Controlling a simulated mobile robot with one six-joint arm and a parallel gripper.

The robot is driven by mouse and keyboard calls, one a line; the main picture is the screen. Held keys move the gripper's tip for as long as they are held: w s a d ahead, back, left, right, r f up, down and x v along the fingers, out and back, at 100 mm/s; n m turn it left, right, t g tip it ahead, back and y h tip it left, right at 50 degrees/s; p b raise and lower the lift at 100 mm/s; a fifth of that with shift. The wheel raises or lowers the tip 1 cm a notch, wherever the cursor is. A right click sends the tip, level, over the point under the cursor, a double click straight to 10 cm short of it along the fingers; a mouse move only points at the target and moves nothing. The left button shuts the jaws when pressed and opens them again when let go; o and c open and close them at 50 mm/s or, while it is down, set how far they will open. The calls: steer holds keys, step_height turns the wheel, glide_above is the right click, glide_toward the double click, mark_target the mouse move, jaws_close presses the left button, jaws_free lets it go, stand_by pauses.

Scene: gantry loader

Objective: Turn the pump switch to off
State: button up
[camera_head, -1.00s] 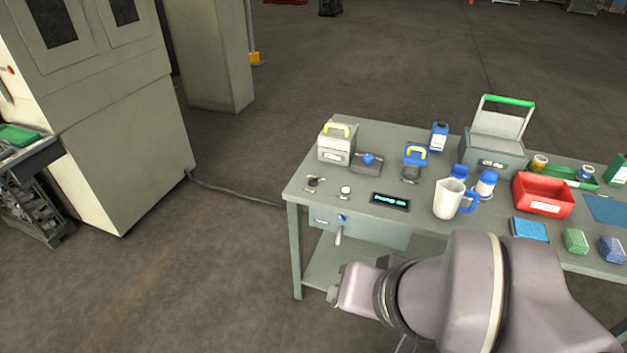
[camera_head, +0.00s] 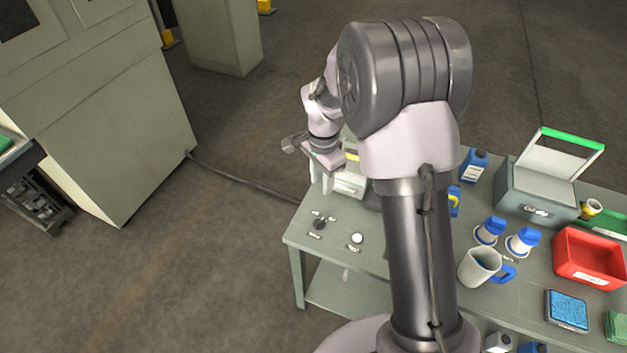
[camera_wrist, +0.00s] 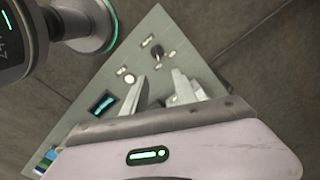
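A small black knob (camera_head: 319,220) stands near the left front corner of the workbench, a label plate beside it. A white round knob or button (camera_head: 356,239) sits to its right. I cannot read which is the pump switch. In the wrist view, the black knob (camera_wrist: 157,50) lies beyond my fingertips and the white one (camera_wrist: 130,79) is nearer the left finger. A lit display (camera_wrist: 103,103) is also there, its text unreadable. My gripper (camera_head: 320,177) hangs above the bench's left end, behind the black knob. Its fingers (camera_wrist: 160,77) are apart and empty, touching neither control.
A grey box (camera_head: 350,185) stands close to my gripper, partly hidden by it. Blue-capped containers (camera_head: 490,230), a jug (camera_head: 478,267), a red bin (camera_head: 590,257) and a toolbox (camera_head: 535,195) stand farther right. My arm hides the bench's middle. Floor is free at left.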

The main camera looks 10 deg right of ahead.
mark_target(321, 220)
steer(key=f+b, duration=0.1)
steer(key=f, duration=0.4)
steer(key=f+b, duration=0.2)
steer(key=f, duration=0.4)
steer(key=f+b, duration=0.2)
steer(key=f, duration=0.3)
steer(key=shift+s+f, duration=0.2)
steer(key=shift+s, duration=0.15)
jaws_close()
